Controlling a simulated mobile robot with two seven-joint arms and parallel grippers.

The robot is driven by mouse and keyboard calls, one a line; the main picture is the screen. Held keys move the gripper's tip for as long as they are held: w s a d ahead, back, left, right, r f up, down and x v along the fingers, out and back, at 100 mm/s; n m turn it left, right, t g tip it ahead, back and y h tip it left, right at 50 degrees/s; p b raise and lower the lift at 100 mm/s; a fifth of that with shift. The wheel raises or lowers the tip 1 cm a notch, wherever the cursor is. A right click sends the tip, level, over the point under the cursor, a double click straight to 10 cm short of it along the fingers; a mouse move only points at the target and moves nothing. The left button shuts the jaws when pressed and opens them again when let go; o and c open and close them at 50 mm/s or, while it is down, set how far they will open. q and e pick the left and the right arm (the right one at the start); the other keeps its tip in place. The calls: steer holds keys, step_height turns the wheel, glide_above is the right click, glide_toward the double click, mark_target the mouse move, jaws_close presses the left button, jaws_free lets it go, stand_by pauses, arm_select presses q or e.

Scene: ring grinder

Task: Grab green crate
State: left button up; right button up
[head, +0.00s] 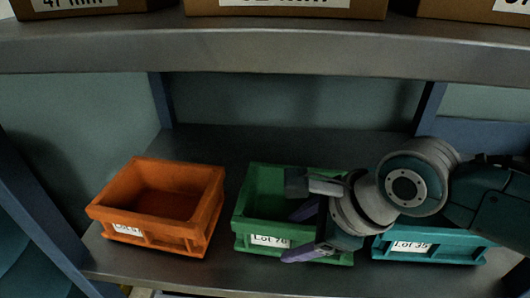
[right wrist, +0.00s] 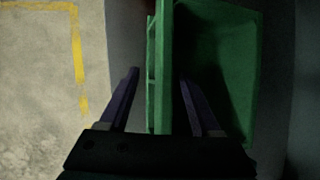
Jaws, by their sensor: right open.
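The green crate (head: 264,190) stands on the lower shelf between an orange crate and a teal crate, with a label reading "Lot 70" on its front. My right gripper (head: 300,232) is at its front right, covering part of that side. In the right wrist view the open fingers (right wrist: 157,100) straddle the green crate's near wall (right wrist: 165,60). One finger is outside the wall and the other is over the crate's inside. A gap shows on both sides of the wall. The visible inside of the crate looks empty. My left gripper is not in view.
The orange crate (head: 155,205) stands to the left with a gap. The teal crate (head: 432,247) is close on the right, partly behind my right arm. The upper shelf (head: 270,50) overhangs with cardboard boxes. Blue posts (head: 160,100) stand behind.

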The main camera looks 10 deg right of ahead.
jaws_close()
stand_by(0.6)
stand_by(0.9)
